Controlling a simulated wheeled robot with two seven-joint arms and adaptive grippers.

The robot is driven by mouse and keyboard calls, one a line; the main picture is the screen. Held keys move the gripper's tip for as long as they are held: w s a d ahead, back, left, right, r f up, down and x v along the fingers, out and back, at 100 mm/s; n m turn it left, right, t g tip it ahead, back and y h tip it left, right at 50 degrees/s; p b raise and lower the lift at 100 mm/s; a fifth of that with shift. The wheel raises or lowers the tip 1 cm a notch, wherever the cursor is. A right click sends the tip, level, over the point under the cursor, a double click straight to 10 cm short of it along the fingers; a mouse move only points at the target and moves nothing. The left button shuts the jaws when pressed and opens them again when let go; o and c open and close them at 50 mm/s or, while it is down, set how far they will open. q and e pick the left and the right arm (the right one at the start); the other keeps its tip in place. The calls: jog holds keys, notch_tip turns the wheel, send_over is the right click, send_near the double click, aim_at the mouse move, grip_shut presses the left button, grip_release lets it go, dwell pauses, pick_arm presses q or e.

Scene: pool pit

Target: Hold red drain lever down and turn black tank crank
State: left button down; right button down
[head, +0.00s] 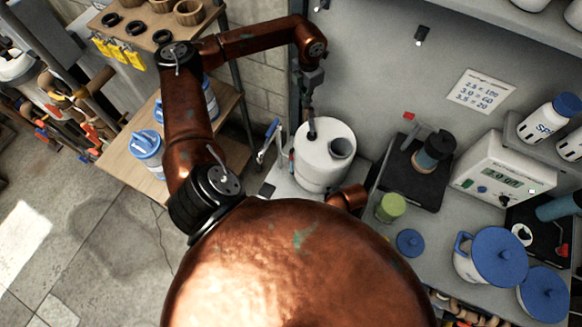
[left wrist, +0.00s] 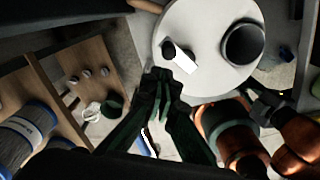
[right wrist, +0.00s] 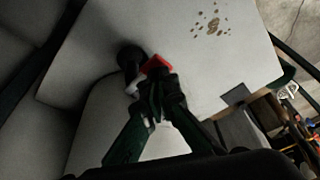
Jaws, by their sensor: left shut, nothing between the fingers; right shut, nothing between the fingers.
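The white round tank (head: 322,165) stands on the bench; it also shows in the left wrist view (left wrist: 205,70). Its black crank (left wrist: 168,49) is on top, beside a dark round opening (left wrist: 243,43). My left gripper (left wrist: 168,82) is shut and empty, its tips close to the crank; I cannot tell whether they touch. In the head view the left gripper (head: 310,115) points down over the tank top. The red lever (right wrist: 155,64) shows in the right wrist view beside a dark knob. My right gripper (right wrist: 160,84) is shut and empty, its tips at or against the lever.
A black plate with a dark bottle (head: 433,150), a green-lidded jar (head: 390,207) and a white meter (head: 503,172) stand right of the tank. Blue-lidded pots (head: 499,257) are at the far right. A wooden shelf (head: 125,165) with blue-lidded containers is at the left.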

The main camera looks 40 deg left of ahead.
jog(key=shift+r, duration=2.25)
